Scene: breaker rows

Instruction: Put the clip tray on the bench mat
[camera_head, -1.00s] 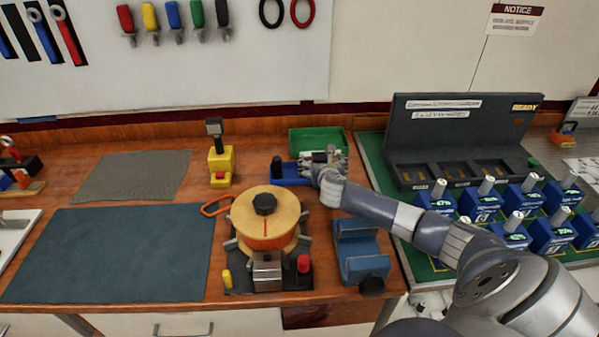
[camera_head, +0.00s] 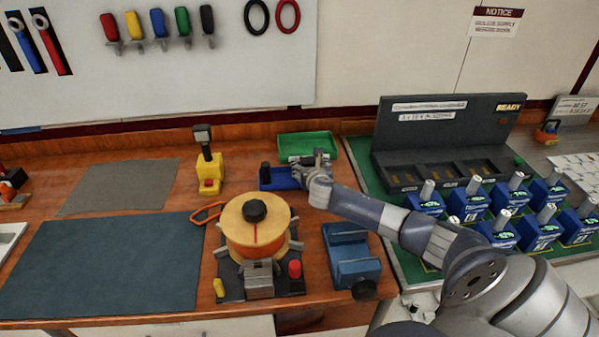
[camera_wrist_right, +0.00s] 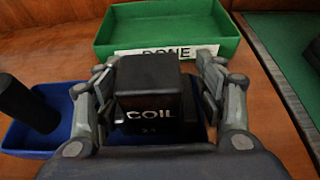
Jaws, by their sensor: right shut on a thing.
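My right gripper (camera_head: 312,168) is at the blue tray (camera_head: 281,179) on the wooden bench. In the right wrist view the fingers (camera_wrist_right: 158,95) are shut on a black block marked COIL (camera_wrist_right: 150,90), over the blue tray (camera_wrist_right: 27,138). A black post (camera_wrist_right: 28,104) stands at the tray's left end. I cannot tell whether the block is clear of the tray. No label names the clip tray; the blue tray may be it. A large dark blue-grey mat (camera_head: 105,262) lies bare at the front left, a smaller grey mat (camera_head: 120,187) behind it. My left gripper is not in view.
A green tray marked DONE (camera_wrist_right: 170,32) is just behind. A round wooden fixture (camera_head: 256,236) with an orange band stands between the blue tray and the large mat. A yellow device (camera_head: 210,178) and a blue block (camera_head: 350,262) are nearby. Several blue breakers stand at right.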

